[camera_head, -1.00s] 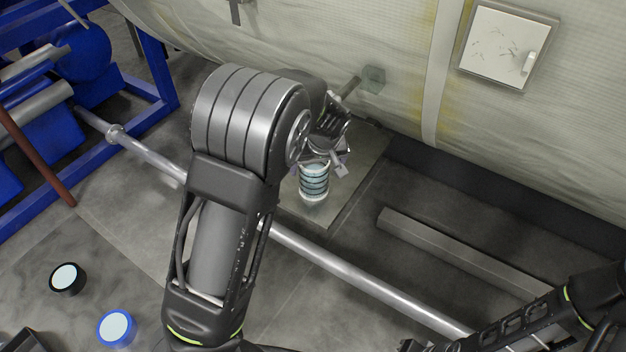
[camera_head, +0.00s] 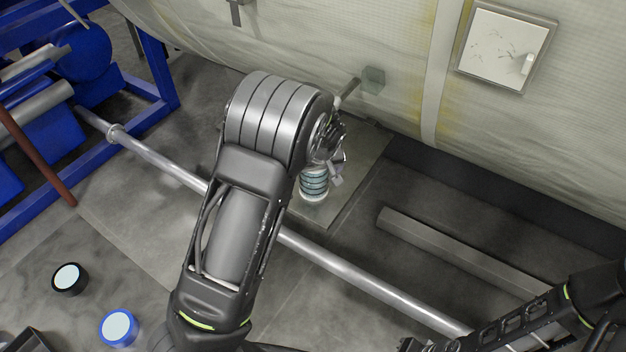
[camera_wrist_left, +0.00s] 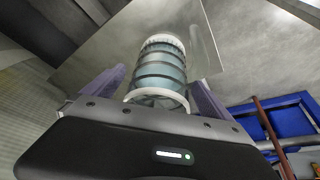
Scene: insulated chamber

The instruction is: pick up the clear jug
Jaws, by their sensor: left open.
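The clear jug (camera_head: 314,184), a ribbed bluish transparent cylinder, stands on a flat plate (camera_head: 348,196) by the padded wall. In the left wrist view the jug (camera_wrist_left: 160,72) shows between the two fingers, with its near white rim close to the gripper body. My left gripper (camera_head: 333,172) is open at the upper part of the jug. The left wrist view shows the fingers (camera_wrist_left: 155,95) apart on either side of it; I cannot tell whether they touch it. My left arm hides part of the gripper. My right gripper is not clearly visible; part of my right arm is at lower right.
A metal pipe (camera_head: 375,284) crosses the floor in front of the plate. A long bar (camera_head: 460,252) lies to the right. A blue frame (camera_head: 160,85) stands at left. Black-rimmed (camera_head: 69,278) and blue-rimmed (camera_head: 118,327) round items sit at lower left. The padded wall (camera_head: 330,50) rises behind.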

